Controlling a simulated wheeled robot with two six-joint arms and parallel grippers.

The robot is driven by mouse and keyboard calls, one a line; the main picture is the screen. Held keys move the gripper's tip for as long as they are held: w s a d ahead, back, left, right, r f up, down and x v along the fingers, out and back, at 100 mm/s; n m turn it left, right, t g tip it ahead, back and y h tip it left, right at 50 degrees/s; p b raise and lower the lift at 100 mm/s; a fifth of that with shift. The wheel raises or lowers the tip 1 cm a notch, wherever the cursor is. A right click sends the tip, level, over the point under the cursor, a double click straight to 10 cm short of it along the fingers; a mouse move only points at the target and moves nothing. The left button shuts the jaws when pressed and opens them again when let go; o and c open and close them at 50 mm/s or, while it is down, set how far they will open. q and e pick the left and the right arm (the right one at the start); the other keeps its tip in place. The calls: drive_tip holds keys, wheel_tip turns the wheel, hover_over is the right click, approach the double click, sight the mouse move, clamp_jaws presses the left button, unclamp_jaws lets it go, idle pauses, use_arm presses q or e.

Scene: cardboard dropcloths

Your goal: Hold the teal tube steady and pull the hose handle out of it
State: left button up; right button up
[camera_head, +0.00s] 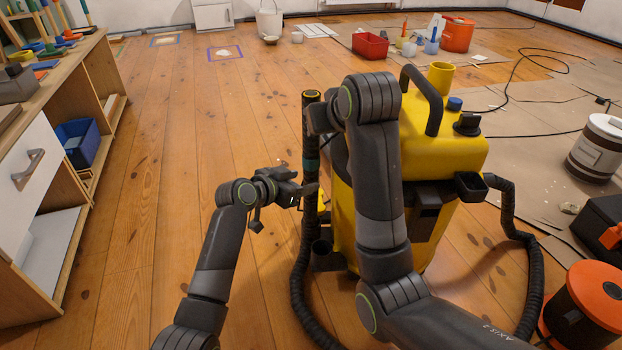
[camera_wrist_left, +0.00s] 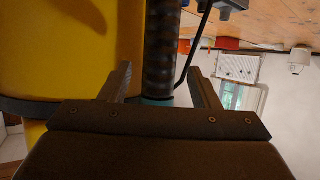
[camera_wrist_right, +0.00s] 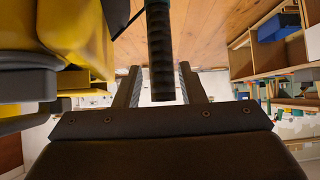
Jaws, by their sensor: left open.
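My left gripper (camera_head: 306,190) is open at the tube's height. In the left wrist view, a teal band (camera_wrist_left: 158,101) shows between its spread fingers, partly hidden by the gripper body. My right gripper (camera_head: 314,120) is near the handle's top. In the right wrist view, the ribbed handle (camera_wrist_right: 161,55) lies between its fingers, with gaps on both sides.
The yellow vacuum (camera_head: 460,148) stands right beside the tube, and its black hose (camera_head: 300,285) loops on the floor. A wooden shelf unit (camera_head: 75,90) is at left. An orange reel (camera_head: 590,305) and a paint bucket (camera_head: 597,148) are at right. The floor between shelf and vacuum is clear.

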sight(307, 180)
use_arm(q)
drive_tip(key=shift+x, duration=2.25)
clamp_jaws()
use_arm(e)
drive_tip(key=o, duration=0.4)
drive_tip(key=shift+o, duration=0.2)
drive_tip(key=w+a+f+t, duration=0.1)
drive_tip(key=w, duration=0.2)
drive_tip(key=w+a+f+t, duration=0.1)
drive_tip(key=w, duration=0.3)
drive_tip(key=w+a+f+t+y, duration=0.1)
drive_tip(key=w, duration=0.3)
drive_tip(key=shift+a+f, duration=0.25)
drive_tip(key=shift+f, duration=0.1)
